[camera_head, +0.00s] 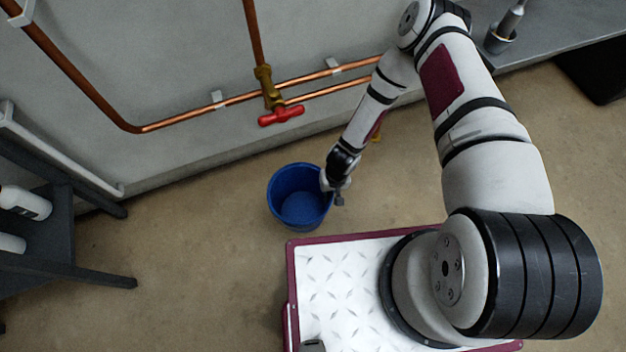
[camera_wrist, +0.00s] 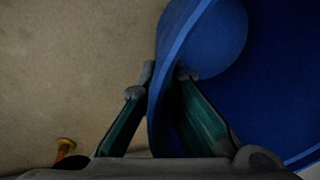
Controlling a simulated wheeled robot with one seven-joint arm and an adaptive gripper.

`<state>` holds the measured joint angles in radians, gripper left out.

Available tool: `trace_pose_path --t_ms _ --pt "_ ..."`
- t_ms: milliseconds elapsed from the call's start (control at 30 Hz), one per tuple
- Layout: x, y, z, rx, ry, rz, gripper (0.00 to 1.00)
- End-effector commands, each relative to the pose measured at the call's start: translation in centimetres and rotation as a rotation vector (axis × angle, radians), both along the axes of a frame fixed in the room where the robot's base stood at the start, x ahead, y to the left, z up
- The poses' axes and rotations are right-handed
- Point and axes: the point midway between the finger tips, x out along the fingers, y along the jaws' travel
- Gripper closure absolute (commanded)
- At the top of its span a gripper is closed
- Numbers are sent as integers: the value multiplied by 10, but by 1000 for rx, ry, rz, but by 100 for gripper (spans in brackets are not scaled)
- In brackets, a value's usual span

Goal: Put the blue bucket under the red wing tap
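The blue bucket (camera_head: 288,208) is upright and looks empty, out from the wall and in front of the red wing tap as seen in the head view. Whether it touches the floor is hard to tell. The red wing tap (camera_head: 281,116) sits on a brass valve below a vertical copper pipe. My gripper (camera_head: 337,190) is at the bucket's right rim. In the wrist view, the fingers of my gripper (camera_wrist: 168,75) lie one on each side of the wall of the blue bucket (camera_wrist: 265,75) and appear closed on it.
A dark shelf (camera_head: 55,235) with white bottles stands at the left. Copper pipes (camera_head: 215,108) run along the grey wall. A grey bench (camera_head: 550,30) is at upper right. Floor near the wall is clear.

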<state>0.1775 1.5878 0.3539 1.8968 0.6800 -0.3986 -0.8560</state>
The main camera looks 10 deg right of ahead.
Motion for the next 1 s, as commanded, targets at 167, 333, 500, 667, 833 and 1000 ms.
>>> trace_pose_path --t_ms 167,333,500,667,833,1000 --pt "43 17 -6 -1 -6 4 100" --pt "65 25 -8 -2 -1 4 100" --pt "74 29 -8 -1 1 3 100" --pt "81 33 -14 3 0 -1 100" --pt "80 32 -39 2 2 -2 100" --pt "81 32 -43 1 1 -1 100"
